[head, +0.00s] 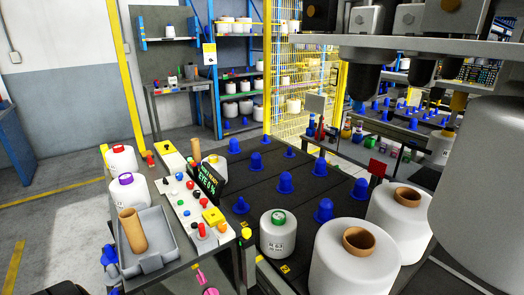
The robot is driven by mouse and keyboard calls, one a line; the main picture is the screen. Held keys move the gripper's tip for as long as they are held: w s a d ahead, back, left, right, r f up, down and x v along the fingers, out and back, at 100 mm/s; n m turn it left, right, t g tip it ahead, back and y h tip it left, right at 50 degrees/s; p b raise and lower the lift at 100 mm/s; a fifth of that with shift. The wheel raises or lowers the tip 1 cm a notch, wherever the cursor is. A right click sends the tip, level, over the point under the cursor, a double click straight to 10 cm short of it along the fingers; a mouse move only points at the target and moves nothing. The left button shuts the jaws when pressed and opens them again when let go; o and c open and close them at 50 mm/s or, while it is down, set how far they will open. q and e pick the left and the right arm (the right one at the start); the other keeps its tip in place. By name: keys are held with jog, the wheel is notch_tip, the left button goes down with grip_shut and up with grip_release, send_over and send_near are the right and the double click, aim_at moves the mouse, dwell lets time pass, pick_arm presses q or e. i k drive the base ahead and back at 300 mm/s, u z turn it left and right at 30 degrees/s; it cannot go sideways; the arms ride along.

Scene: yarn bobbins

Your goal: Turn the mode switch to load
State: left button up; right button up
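A slanted light control panel (186,213) stands on the left in the head view, with several red, green, blue and black buttons and knobs on it. A dark display with green text (209,182) stands at its right side. A yellow block (213,216) sits low on the panel, with red knobs (201,230) close to it. I cannot tell which of these small controls is the mode switch, nor read its setting. Neither of my grippers can be made out in this view.
A grey tray (163,232) holding a brown tube (132,229) stands left of the panel. Large white bobbins (345,270) stand at the lower right. A dark deck with several blue pegs (262,187) lies beyond the panel. White machine parts overhang the upper right.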

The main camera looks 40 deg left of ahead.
aim_at(196, 193)
jog(key=u, duration=1.75)
